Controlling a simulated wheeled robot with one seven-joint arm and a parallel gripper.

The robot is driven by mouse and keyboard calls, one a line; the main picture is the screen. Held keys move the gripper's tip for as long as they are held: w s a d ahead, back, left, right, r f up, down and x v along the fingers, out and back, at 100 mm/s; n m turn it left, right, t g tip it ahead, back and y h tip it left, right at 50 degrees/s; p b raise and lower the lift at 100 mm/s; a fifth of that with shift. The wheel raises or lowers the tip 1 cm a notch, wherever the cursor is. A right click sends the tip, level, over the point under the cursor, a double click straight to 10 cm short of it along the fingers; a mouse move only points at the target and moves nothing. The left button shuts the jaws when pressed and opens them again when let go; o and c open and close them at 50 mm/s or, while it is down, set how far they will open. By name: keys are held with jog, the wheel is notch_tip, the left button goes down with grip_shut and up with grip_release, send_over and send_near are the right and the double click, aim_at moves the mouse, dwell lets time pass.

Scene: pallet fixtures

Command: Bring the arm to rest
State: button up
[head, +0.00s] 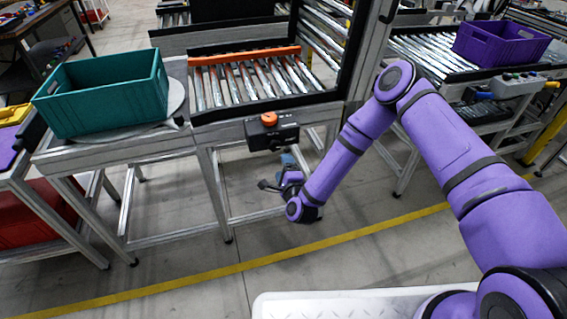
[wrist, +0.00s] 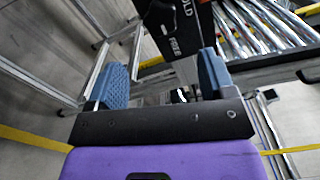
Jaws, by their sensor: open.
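My gripper (head: 279,172) hangs at the end of my purple arm, in front of the roller conveyor's frame and below the black control box (head: 271,134) with the orange button. In the wrist view my gripper (wrist: 162,76) has its two blue ribbed fingers wide apart, with nothing between them. The black box, with white lettering, shows beyond the fingers at the top of the wrist view (wrist: 178,25). The gripper appears apart from it, though the exact gap is hard to tell.
A teal crate (head: 105,98) stands on a round plate at the left table. A roller conveyor (head: 250,82) with an orange bar is at the back centre. A purple crate (head: 500,43) sits on rollers at the right. Open floor with a yellow line (head: 345,235) lies in front.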

jog(key=w+d+r+n+g+y, duration=0.1)
jog(key=w+d+r+n+g, duration=0.15)
jog(key=r+n, duration=0.45)
jog(key=w+d+r+n+g+y, duration=0.1)
jog(key=w+r+n+g, duration=0.15)
jog(key=r, duration=0.75)
jog(key=s+d+r+n+g+h, duration=0.1)
jog(key=s+d+r+n+h, duration=0.15)
jog(key=d+r, duration=0.4)
jog(key=s+d+r+n+g+h, duration=0.1)
jog(key=s+d+r+n, duration=0.15)
jog(key=r, duration=0.75)
jog(key=s+d+r+n+g+h, duration=0.1)
jog(key=s+d+r, duration=0.5)
jog(key=s, duration=0.2)
jog(key=s+d+r+n+g+h, duration=0.1)
jog(key=s+d+r+h, duration=0.1)
jog(key=s+d+r, duration=0.45)
jog(key=s+d+r+g, duration=0.1)
jog(key=s+d, duration=0.1)
jog(key=s, duration=0.8)
jog(key=s+d+r+n+g, duration=0.1)
jog(key=s+d+r+g, duration=0.1)
jog(key=s, duration=0.8)
jog(key=shift+s+d, duration=0.2)
jog(key=shift+s, duration=0.2)
jog(key=shift+h, duration=0.25)
